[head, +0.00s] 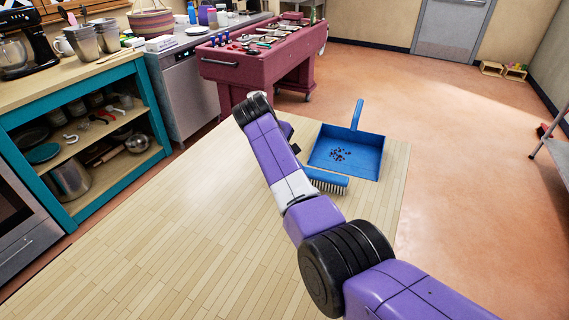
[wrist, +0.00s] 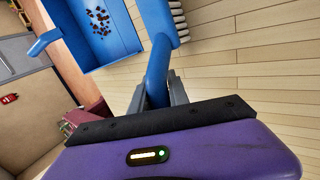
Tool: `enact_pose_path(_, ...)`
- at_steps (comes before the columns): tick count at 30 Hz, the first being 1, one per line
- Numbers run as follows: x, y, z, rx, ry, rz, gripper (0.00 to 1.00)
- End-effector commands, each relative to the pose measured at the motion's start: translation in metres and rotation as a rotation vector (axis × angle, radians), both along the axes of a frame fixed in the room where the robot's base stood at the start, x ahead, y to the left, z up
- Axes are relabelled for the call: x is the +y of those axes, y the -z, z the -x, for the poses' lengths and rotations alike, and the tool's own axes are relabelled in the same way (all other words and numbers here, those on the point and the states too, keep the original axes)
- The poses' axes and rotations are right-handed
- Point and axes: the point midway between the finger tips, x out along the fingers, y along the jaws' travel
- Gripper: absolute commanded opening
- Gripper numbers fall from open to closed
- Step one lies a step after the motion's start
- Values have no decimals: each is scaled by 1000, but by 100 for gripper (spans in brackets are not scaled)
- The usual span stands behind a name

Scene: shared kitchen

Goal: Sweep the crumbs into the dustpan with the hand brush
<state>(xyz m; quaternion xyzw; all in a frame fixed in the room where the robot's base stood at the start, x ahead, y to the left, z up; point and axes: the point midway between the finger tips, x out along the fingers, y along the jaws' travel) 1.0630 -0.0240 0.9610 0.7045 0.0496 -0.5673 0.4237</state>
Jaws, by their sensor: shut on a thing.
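The blue hand brush (head: 328,177) with pale bristles is just in front of the pan's near edge. In the wrist view my gripper (wrist: 160,95) is shut on the brush's blue handle (wrist: 158,65). The brush head is partly out of frame there, with its bristles (wrist: 178,18) to the right.
A red tool cart (head: 265,70) on wheels stands behind the pan. A teal shelf unit (head: 75,140) with pots is at left, and a grey metal rack (head: 555,150) at right.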

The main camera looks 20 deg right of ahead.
Motion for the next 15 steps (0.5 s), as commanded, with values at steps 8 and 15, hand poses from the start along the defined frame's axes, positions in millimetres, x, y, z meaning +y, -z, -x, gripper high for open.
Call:
enact_pose_path(8, -2, 4, 0, 5, 1, -1, 0)
enact_pose_path(15, -12, 7, -13, 4, 0, -1, 0)
